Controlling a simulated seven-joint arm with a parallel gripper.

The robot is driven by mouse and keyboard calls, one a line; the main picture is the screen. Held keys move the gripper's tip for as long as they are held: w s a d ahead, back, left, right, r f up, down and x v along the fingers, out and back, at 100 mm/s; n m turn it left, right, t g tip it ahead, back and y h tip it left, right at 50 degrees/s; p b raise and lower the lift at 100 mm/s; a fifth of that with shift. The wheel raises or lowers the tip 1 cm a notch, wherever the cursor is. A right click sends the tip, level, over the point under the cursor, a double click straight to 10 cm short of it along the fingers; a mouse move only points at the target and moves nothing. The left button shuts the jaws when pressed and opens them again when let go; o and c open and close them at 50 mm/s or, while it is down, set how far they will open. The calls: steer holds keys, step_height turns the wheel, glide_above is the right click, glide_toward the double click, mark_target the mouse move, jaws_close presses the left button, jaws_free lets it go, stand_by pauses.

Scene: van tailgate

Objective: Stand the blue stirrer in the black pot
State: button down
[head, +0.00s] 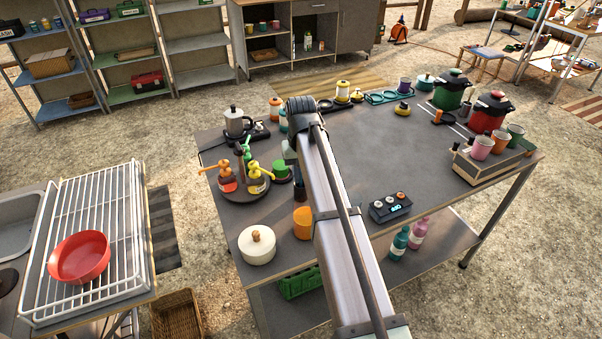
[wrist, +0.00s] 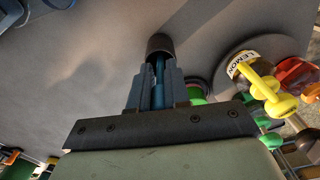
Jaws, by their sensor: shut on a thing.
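In the wrist view my gripper (wrist: 155,88) is shut on the blue stirrer (wrist: 159,75), which lies between the two grey fingers and points away from the wrist. The black pot (wrist: 159,42), a small dark cylinder, is just beyond the fingertips, in line with the stirrer. The stirrer's far end meets the pot's mouth in the picture; I cannot tell how far inside it is. In the head view my gripper (head: 290,152) is largely hidden behind my arm, and the dark pot (head: 299,192) shows at the arm's left edge.
A round tray with pump bottles (head: 247,180), one labelled LEMON (wrist: 245,68), stands left of the pot. A green item (head: 281,170) is close by. An orange cup (head: 302,222) and a white lidded pot (head: 257,245) are in front. The table's middle right is clear.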

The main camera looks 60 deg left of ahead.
steer(key=c, duration=1.1)
jaws_free()
steer(key=shift+f, duration=0.1)
step_height(320, 180, up, 12)
steer(key=shift+r, duration=0.15)
